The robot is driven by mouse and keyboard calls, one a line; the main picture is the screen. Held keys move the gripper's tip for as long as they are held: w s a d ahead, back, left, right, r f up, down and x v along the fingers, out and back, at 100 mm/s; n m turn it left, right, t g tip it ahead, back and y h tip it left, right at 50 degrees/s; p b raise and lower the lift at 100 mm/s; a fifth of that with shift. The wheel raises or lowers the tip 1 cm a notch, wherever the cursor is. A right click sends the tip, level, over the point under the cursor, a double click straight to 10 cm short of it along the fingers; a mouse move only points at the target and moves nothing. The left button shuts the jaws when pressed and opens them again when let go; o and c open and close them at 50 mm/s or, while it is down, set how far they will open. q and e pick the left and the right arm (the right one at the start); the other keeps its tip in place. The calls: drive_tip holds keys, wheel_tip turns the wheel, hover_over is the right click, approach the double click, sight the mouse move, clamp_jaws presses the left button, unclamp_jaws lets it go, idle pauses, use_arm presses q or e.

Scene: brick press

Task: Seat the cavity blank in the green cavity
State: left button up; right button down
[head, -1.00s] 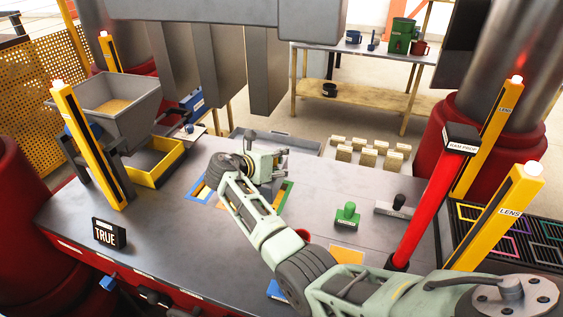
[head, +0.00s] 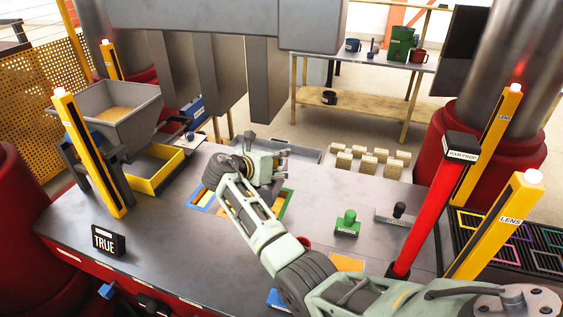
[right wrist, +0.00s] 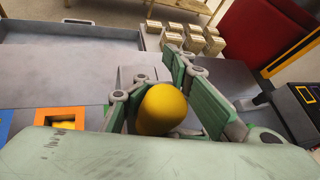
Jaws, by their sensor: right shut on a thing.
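My right gripper (head: 283,165) is over the middle of the press table, above the row of coloured cavities. In the right wrist view its fingers (right wrist: 165,105) are shut on a rounded yellow thing (right wrist: 160,110), which I take to be the cavity blank. Its lower end is hidden. The green cavity (head: 287,203) shows as a green edge just beyond my arm; most of it is hidden. The blue cavity (head: 200,200) is left of the arm. My left gripper is out of view.
A green stamp (head: 347,223) and a dark-knobbed tool (head: 398,212) stand to the right. Press plates (head: 265,80) hang behind the gripper. A yellow-edged tray (head: 160,172) and a hopper (head: 120,105) stand left.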

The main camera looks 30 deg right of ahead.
drive_tip(key=shift+r, duration=0.2)
idle(1.1)
drive_tip(key=shift+f+b, duration=0.95)
drive_tip(key=shift+f, duration=1.85)
drive_tip(key=shift+f+b, duration=1.25)
drive_tip(key=shift+f, duration=1.25)
drive_tip(key=shift+s+f, duration=0.1)
drive_tip(key=shift+f, duration=0.25)
drive_tip(key=c, duration=0.9)
unclamp_jaws()
drive_tip(key=shift+s+a+f, duration=0.1)
drive_tip(key=shift+c, duration=0.2)
